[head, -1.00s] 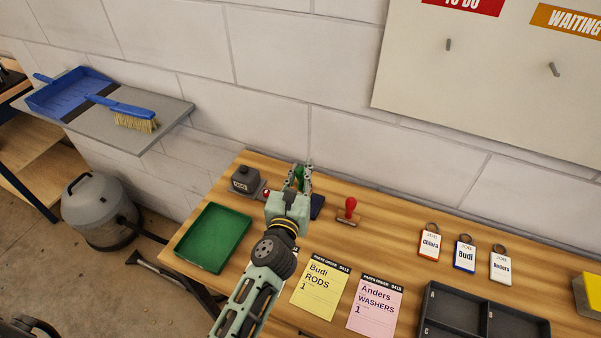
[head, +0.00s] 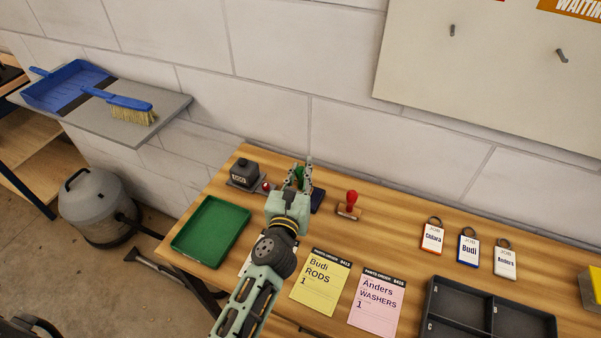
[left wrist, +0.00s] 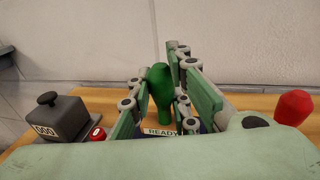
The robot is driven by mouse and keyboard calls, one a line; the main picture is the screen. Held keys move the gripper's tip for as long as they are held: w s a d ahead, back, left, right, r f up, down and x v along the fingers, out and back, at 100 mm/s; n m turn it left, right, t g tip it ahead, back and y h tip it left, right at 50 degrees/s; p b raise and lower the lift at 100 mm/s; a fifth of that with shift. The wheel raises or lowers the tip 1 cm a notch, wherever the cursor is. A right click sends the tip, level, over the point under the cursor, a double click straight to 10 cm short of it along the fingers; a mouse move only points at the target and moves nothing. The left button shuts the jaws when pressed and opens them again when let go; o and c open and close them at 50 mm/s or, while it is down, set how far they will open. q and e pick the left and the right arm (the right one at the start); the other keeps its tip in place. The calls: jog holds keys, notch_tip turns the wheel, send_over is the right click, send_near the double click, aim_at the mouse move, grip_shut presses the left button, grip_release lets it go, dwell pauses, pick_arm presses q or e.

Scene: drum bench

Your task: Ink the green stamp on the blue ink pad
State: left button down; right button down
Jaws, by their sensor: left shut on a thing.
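The green stamp (left wrist: 161,92) stands upright between the fingers of my left gripper (head: 299,176), which is shut on its handle. A label reading READY (left wrist: 160,131) shows at its foot in the left wrist view. The dark blue ink pad (head: 318,199) lies on the bench just right of the gripper in the head view, partly hidden by it. I cannot tell whether the stamp touches the pad. My right gripper is not in view.
A red stamp (head: 349,203) stands right of the pad. A grey counter block (head: 244,173) with a red button is at the left. A green tray (head: 211,230), order cards, key tags and a dark compartment tray (head: 475,312) lie on the bench (head: 395,213). The wall stands close behind.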

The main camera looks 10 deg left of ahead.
pick_arm(q)
jog(key=shift+f+b, duration=0.5)
jog(key=shift+f, duration=0.15)
dwell(0.3)
jog(key=shift+f, duration=0.15)
dwell(0.5)
notch_tip(320, 180, up, 7)
jog(key=p, duration=0.6)
jog(key=shift+f+p, duration=0.2)
jog(key=shift+p, duration=0.1)
jog(key=shift+f, duration=0.1)
dwell(0.3)
